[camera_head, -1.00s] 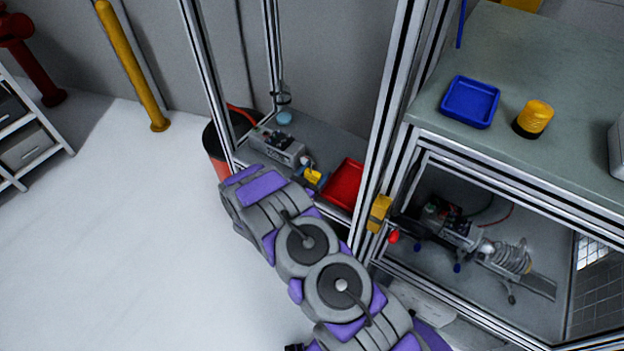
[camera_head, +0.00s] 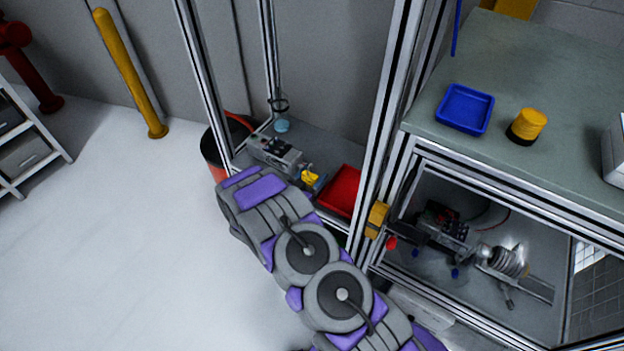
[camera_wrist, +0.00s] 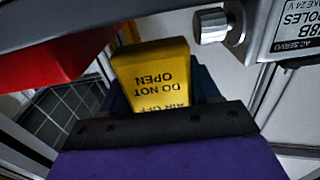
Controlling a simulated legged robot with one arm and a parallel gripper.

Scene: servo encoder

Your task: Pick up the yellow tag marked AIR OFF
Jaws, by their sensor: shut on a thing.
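The yellow tag (camera_wrist: 150,62) stands between the jaws in the wrist view. Its black print reads DO NOT OPEN and AIR OFF, upside down here, and its lower part is hidden by the gripper front. My gripper (camera_wrist: 160,98) is shut on the tag. In the head view the tag (camera_head: 309,179) shows as a small yellow patch just beyond my arm, between the grey servo unit (camera_head: 275,152) and the red tray (camera_head: 342,190). My arm hides the jaws there.
The servo unit's silver shaft (camera_wrist: 213,24) is close to the tag in the wrist view. Upright frame posts (camera_head: 385,120) stand right of my arm. A bench (camera_head: 560,110) carries a blue tray (camera_head: 465,108) and a yellow-black cylinder (camera_head: 527,126).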

